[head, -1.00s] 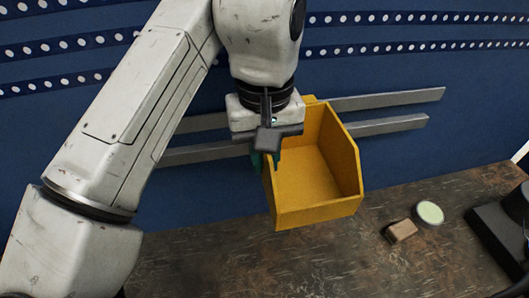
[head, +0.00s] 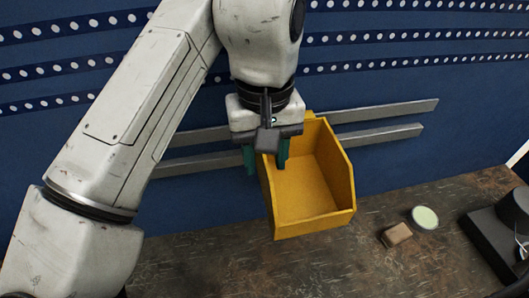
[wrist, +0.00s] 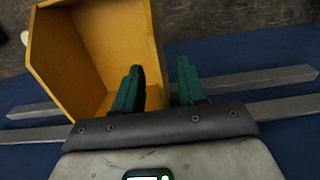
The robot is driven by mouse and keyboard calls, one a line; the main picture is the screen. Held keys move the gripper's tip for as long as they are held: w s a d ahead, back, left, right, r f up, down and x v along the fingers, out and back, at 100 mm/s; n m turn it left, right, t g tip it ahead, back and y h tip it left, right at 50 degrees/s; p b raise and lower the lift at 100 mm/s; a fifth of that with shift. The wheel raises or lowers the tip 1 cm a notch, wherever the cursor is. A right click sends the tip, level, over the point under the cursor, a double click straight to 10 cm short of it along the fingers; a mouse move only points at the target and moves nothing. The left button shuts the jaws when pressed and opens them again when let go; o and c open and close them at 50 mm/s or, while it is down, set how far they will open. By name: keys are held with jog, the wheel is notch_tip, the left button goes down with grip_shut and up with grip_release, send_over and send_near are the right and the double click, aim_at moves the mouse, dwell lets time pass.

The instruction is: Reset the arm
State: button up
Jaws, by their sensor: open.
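My gripper (head: 266,163) is open at the left wall of a yellow open-topped bin (head: 305,200), in front of the blue back wall. In the head view one green finger is outside that wall and the other shows at its inner side. In the wrist view my gripper (wrist: 158,83) has its two green fingers spread, with the edge of the bin (wrist: 88,50) seen between them. Whether either finger touches the bin cannot be told. My wrist hides part of the bin's upper left corner.
Two grey metal rails (head: 385,110) run along the blue wall behind the bin. A brown block (head: 397,235) and a round pale-green dish (head: 425,218) lie on the dark worn bench (head: 210,265). A black device (head: 495,240) stands at the right edge.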

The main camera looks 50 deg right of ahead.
notch_tip(320, 180, up, 7)
jog(key=p, duration=0.4)
jog(key=shift+r, duration=0.45)
